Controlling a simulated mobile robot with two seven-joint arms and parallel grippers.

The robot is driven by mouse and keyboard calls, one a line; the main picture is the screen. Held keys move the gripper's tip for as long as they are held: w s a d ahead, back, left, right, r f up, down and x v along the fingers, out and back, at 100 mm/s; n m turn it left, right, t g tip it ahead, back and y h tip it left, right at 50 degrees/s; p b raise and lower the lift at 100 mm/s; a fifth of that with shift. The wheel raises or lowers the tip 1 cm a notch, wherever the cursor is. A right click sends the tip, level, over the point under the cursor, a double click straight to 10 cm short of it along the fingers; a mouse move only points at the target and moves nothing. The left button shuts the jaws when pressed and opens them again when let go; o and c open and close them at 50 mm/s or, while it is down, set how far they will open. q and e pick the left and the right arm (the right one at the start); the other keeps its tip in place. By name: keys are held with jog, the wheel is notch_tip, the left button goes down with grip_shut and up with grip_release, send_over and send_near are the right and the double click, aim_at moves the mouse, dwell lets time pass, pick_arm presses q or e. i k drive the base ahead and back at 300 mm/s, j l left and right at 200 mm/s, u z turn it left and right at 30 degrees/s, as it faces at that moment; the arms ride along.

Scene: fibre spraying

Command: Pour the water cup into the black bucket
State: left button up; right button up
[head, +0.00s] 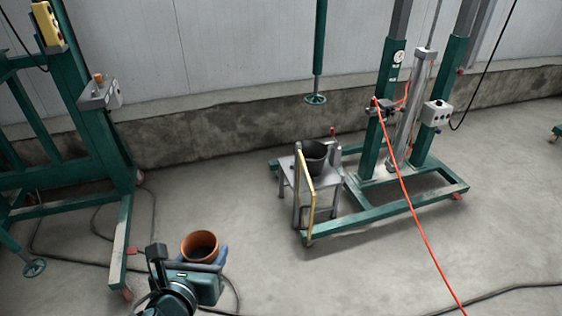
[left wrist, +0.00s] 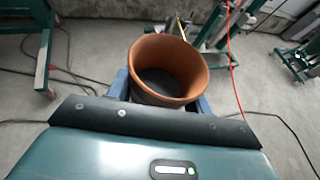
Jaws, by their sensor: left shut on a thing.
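An orange-brown cup (head: 200,247) is in my left gripper (head: 206,262) at the lower left of the head view. It also shows in the left wrist view (left wrist: 168,66), upright between the blue fingers, with a dark inside. I cannot tell how much water it holds. The black bucket (head: 314,157) stands upright on a small grey stand (head: 290,178) near the middle of the head view. The cup is apart from the bucket, to its lower left and nearer to me. My right gripper is not in view.
The stand has a yellow rail (head: 304,184) on its near side and sits on a green wheeled frame (head: 400,211) with tall posts. A red hose (head: 412,208) hangs down at the right. Another green frame (head: 100,140) stands at the left. Cables lie on the floor.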

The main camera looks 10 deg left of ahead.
aim_at(315, 153)
jog(key=z, duration=1.75)
jog(key=j+z, duration=0.3)
jog(key=k+j+z, duration=0.25)
jog(key=j+z, duration=0.3)
jog(key=k+j+z, duration=0.1)
jog(key=j+z, duration=0.3)
jog(key=k+j+z, duration=0.15)
jog(key=z, duration=0.3)
jog(key=k+j+z, duration=0.2)
jog(key=z, duration=0.2)
jog(key=k+j+z, duration=0.1)
jog(key=k+z, duration=0.15)
jog(key=z, duration=0.2)
jog(key=k+z, duration=0.2)
jog(key=z, duration=0.2)
jog(key=k+j+z, duration=0.15)
jog(key=k+z, duration=0.35)
